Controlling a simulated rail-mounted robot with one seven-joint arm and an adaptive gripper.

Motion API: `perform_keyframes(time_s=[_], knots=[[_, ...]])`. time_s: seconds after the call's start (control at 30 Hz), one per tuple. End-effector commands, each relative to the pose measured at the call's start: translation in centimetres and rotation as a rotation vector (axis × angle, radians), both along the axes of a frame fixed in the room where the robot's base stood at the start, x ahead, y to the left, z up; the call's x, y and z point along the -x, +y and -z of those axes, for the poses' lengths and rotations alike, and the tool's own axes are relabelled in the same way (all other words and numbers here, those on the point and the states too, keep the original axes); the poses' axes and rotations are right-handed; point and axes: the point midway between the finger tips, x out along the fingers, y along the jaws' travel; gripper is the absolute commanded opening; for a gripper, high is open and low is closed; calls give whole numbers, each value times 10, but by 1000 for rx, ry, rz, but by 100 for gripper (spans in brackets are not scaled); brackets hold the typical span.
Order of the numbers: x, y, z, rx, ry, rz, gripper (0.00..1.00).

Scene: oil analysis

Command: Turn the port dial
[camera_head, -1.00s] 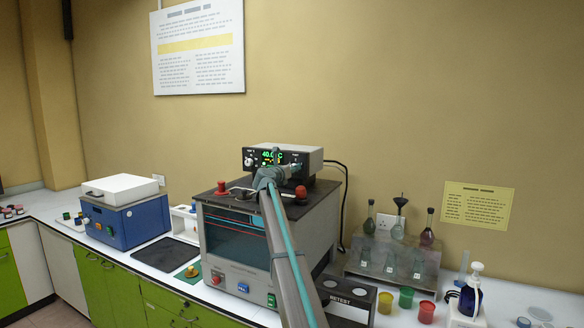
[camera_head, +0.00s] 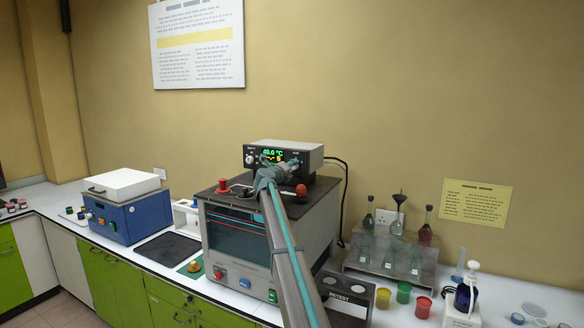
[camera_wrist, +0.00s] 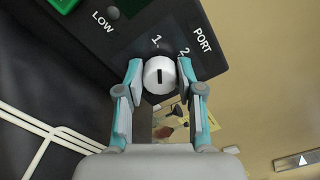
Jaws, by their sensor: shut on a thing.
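The port dial (camera_wrist: 159,76) is a round white knob with a dark slot, on a dark panel marked PORT, 1 and 2. In the wrist view its slot runs up and down, roughly toward the 1. My gripper (camera_wrist: 160,68) has one teal-and-grey finger on each side of the dial, shut on it. In the head view the dial is hidden behind my gripper (camera_head: 278,161). The panel is the front of a black control box (camera_head: 316,153) with a green display reading about 40.0 °C, on top of the bath unit.
The grey bath unit (camera_head: 237,236) has a red knob (camera_head: 223,184) on its top left. A blue machine (camera_head: 130,219) stands left. A rack of flasks (camera_head: 388,260) and coloured cups (camera_head: 403,293) stand right. The wall above the box is clear.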

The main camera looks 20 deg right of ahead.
Motion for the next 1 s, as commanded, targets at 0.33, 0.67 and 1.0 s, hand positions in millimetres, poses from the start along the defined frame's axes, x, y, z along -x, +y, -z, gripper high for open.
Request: perform_keyframes(time_s=[0.33, 0.67, 1.0], knots=[[0, 1, 0, 44, 52, -1, 2], [0, 1, 1, 45, 54, 0, 2], [0, 0, 0, 44, 53, 0, 61]])
